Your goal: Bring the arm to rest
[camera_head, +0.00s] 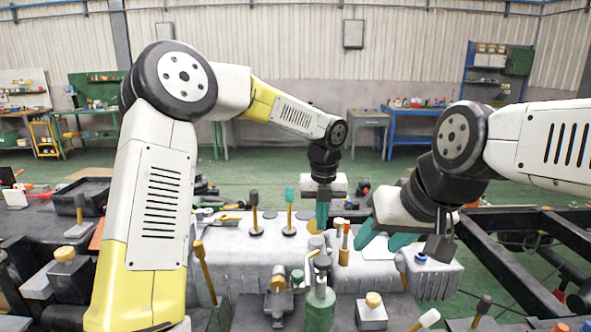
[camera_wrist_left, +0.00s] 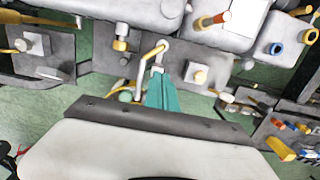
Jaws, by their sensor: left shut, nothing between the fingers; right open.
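My left arm (camera_head: 155,190) rises from the lower left, bends at the top and reaches right to the middle. My left gripper (camera_head: 322,222) points down with its teal fingers together and empty, above the grey metal block (camera_head: 255,250). In the left wrist view the closed teal fingers (camera_wrist_left: 162,92) are over the bench parts, with nothing between them. My right arm (camera_head: 540,140) comes in from the right. My right gripper (camera_head: 385,243) is tilted, its teal fingers apart and empty, over the block's right part.
Upright tool handles (camera_head: 254,212) stand close to the left gripper, and a green bottle-like part (camera_head: 320,307) is in front. A black chassis frame (camera_head: 510,270) is at the right. A black tray (camera_head: 82,193) lies at the left. Green floor (camera_head: 270,160) is clear behind the bench.

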